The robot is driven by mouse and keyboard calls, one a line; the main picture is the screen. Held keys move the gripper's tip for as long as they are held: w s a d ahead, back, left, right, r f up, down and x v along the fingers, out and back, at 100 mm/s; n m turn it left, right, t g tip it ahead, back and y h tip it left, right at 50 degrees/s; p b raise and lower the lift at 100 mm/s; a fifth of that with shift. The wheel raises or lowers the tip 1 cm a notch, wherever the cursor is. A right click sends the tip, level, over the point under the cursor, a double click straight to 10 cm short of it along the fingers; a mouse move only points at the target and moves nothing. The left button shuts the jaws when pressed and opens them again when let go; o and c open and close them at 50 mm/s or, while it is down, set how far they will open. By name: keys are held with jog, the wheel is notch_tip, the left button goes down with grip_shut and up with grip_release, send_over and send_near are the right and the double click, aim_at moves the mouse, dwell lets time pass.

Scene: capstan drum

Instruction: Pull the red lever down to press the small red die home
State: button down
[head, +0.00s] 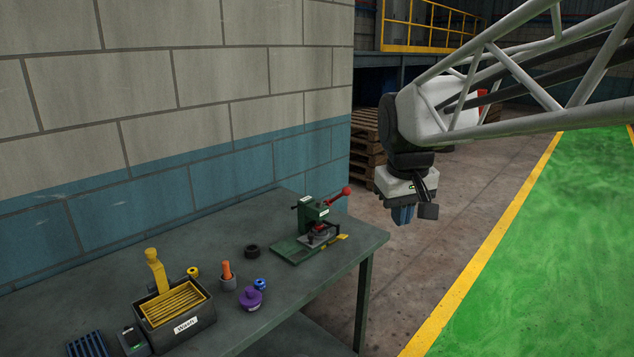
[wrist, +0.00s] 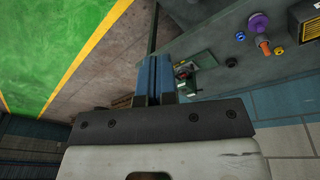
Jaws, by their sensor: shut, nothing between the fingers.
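A small green press (head: 311,220) stands on a green base plate near the right end of the table. Its red lever (head: 337,196) sticks up and out to the right, ending in a red ball knob. A small red piece (head: 319,228), perhaps the die, shows low in the press; its exact seating is too small to tell. My gripper (head: 402,215) hangs to the right of the press, above and beyond the table's right edge, apart from the lever. Its blue fingers are shut and empty. In the wrist view, the press (wrist: 187,69) lies beyond the fingers (wrist: 154,78), partly hidden.
The grey table (head: 225,230) runs along a block wall. A black ring (head: 252,252), purple knob (head: 250,299), orange-handled tool (head: 227,275), blue ring (head: 260,284), yellow ring (head: 193,272) and "Wash" bin (head: 175,322) stand left of the press. Open space surrounds my gripper.

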jog(key=w+a+r+n+g, duration=0.15)
jog(key=w+a, duration=0.25)
jog(key=w, duration=1.5)
jog(key=w+a+n, duration=0.3)
jog(key=w, duration=1.7)
jog(key=w+a+f+n, duration=0.1)
jog(key=w+a+f, duration=0.1)
jog(key=w, duration=0.3)
jog(key=w+a+f+n+h, duration=0.1)
jog(key=w+a+f, duration=0.1)
jog(key=w, duration=0.4)
jog(key=shift+w+f, duration=0.2)
jog(key=shift+f, duration=0.15)
send_over(339, 196)
notch_tip(339, 196, down, 12)
jog(key=shift+s, duration=0.45)
